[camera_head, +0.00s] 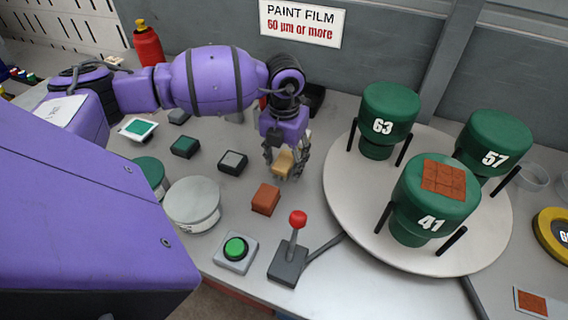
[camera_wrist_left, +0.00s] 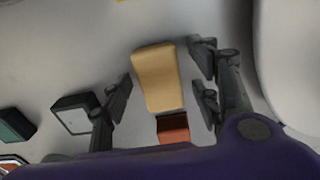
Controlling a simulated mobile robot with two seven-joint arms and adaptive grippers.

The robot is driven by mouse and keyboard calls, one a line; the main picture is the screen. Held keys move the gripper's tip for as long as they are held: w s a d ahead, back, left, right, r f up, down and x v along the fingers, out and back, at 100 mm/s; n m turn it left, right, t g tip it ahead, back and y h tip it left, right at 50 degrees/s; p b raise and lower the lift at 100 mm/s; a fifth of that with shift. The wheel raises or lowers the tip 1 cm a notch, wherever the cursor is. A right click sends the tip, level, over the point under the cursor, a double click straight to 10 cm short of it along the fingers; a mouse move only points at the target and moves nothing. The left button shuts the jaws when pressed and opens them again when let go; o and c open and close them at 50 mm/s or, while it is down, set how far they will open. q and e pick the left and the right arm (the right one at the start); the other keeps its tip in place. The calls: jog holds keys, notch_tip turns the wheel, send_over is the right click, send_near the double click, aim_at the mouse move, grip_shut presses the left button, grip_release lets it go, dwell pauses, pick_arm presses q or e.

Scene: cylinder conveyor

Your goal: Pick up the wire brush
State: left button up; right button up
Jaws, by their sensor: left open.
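The wire brush appears to be the tan wooden block (camera_head: 284,161) on the table, partly hidden by my gripper in the head view. In the left wrist view the tan block (camera_wrist_left: 157,80) lies between the fingers, with a gap on both sides. My left gripper (camera_head: 286,166) is open and points down over it. In the left wrist view the fingers of the left gripper (camera_wrist_left: 164,92) stand apart. No bristles can be made out. My right gripper is not in view.
A red-brown block (camera_head: 265,199) lies just in front of the tan block. A red-knobbed joystick (camera_head: 290,262) and a green button box (camera_head: 236,252) stand nearer. A white turntable (camera_head: 345,205) with green numbered cylinders is right. Small dark blocks (camera_head: 186,147) lie left.

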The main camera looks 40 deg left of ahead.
aim_at(285, 160)
pick_arm(q)
jog(key=c, duration=1.3)
jog(key=shift+r, duration=0.1)
jog(key=shift+r, duration=0.4)
notch_tip(285, 160, up, 2)
jog(key=shift+r, duration=0.2)
jog(key=s+d+r, duration=0.4)
jog(key=s+r, duration=0.1)
jog(key=s+d+r, duration=0.4)
jog(key=s+d, duration=0.1)
jog(key=shift+s+d+r+b, duration=0.15)
jog(key=shift+d+r+b, duration=0.15)
jog(key=shift+r+b, duration=0.1)
